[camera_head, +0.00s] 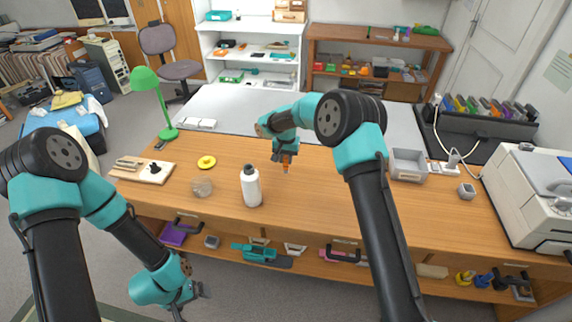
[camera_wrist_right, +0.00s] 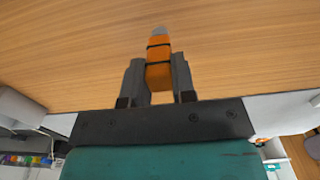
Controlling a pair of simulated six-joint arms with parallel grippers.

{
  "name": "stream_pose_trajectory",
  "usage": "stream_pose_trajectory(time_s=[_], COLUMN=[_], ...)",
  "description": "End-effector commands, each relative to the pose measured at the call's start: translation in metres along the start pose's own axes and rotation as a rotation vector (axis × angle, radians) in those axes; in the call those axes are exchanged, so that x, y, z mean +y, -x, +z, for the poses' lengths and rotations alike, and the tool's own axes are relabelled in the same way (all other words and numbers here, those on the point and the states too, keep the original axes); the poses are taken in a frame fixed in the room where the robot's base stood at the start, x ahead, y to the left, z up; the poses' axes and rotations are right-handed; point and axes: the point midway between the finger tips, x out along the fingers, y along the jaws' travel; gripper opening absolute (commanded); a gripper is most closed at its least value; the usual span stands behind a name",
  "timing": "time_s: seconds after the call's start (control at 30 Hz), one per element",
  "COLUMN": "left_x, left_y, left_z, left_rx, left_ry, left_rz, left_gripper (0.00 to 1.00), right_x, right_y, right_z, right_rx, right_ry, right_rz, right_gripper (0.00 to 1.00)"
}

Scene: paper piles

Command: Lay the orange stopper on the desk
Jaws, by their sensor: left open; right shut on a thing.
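The orange stopper (camera_head: 286,160) hangs below my right gripper (camera_head: 284,153), over the middle of the desk (camera_head: 320,190). In the right wrist view the stopper (camera_wrist_right: 159,70) is a slim orange piece with dark bands and a grey tip. There my right gripper (camera_wrist_right: 158,78) is shut on it, one finger on each side, with the tip pointing away toward the desk top. I cannot tell whether the tip touches the wood. My left gripper (camera_head: 200,290) is open and empty, low at the front left, off the desk's front edge.
A green lamp (camera_head: 150,85) stands at the back left. A grey tray (camera_head: 408,165) lies to the right. The desk right of the stopper is partly clear.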

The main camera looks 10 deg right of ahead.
Motion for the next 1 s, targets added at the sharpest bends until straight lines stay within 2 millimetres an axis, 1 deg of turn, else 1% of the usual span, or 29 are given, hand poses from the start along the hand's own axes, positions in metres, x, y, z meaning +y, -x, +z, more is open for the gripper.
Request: stream_pose_trajectory(time_s=[0.1,0.3,0.4,0.8,0.83,1.0], left_x=[0.0,0.0,0.0,0.0,0.0,0.0], left_y=[0.0,0.0,0.0,0.0,0.0,0.0], left_z=[0.0,0.0,0.0,0.0,0.0,0.0], left_rx=[0.0,0.0,0.0,0.0,0.0,0.0], left_ry=[0.0,0.0,0.0,0.0,0.0,0.0], left_rz=[0.0,0.0,0.0,0.0,0.0,0.0], left_gripper=[0.98,0.98,0.98,0.98,0.98,0.98], right_x=[-0.001,-0.001,-0.001,-0.001,-0.001,-0.001], right_y=[-0.001,-0.029,-0.035,-0.039,-0.039,-0.038], right_z=[-0.005,-0.004,-0.004,-0.004,-0.004,-0.004], right_rx=[0.0,-0.003,-0.001,-0.001,0.0,0.0], right_ry=[0.0,0.0,0.0,0.0,0.0,0.0], right_rz=[0.0,0.001,0.0,0.0,0.0,0.0], right_gripper=[0.02,0.02,0.02,0.02,0.27,0.43])
